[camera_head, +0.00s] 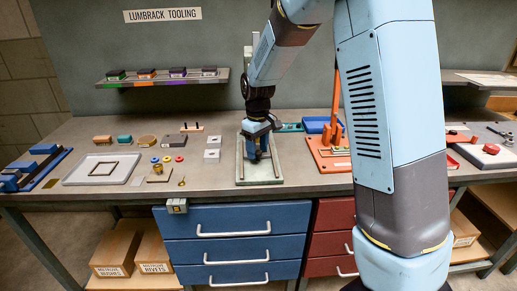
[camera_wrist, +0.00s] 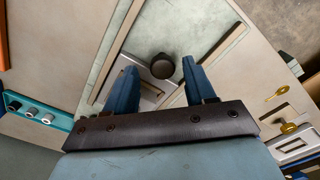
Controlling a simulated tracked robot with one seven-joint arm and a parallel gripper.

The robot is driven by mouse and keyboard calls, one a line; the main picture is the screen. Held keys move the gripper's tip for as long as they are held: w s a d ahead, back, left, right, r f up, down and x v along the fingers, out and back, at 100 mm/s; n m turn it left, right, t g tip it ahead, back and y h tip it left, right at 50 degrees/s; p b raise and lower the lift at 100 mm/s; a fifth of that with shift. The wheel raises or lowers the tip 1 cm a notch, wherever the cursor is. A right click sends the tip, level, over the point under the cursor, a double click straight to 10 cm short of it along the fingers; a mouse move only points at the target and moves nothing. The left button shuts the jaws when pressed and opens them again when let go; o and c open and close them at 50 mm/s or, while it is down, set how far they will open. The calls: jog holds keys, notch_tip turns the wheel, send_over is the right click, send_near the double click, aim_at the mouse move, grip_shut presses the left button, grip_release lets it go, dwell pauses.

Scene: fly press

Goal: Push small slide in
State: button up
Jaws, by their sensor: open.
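The fly press base (camera_head: 262,177), a pale green plate, stands mid-table near the front edge; its worn green surface also fills the upper middle of the wrist view (camera_wrist: 205,20). A round dark knob (camera_wrist: 163,66) shows between my fingertips there. A light grey metal piece (camera_wrist: 150,92), perhaps the small slide, lies partly hidden between and behind my fingers. My gripper (camera_head: 258,157) points down over the base; its blue fingers are open on either side of the knob in the wrist view (camera_wrist: 158,64). I cannot tell whether either finger touches it.
An orange press (camera_head: 325,150) stands right of the base. Grey square plates (camera_head: 212,154), small coloured rings and a white tray (camera_head: 75,179) lie to the left. A teal rack (camera_wrist: 40,115) shows in the wrist view. Blue drawers (camera_head: 220,221) are below the table's front edge.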

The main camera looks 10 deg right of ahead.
jog(key=shift+r, duration=3.55)
jog(key=shift+d+r, duration=0.1)
jog(key=s+d+r+m+t, duration=0.25)
jog(key=s+d+r, duration=0.4)
jog(key=s, duration=0.35)
jog(key=s+d+r+m+t, duration=0.2)
jog(key=s+d+r+m, duration=0.35)
jog(key=s, duration=0.55)
jog(key=s+d+t, duration=0.1)
jog(key=s+d, duration=0.3)
jog(key=s, duration=0.4)
jog(key=shift+m, duration=0.3)
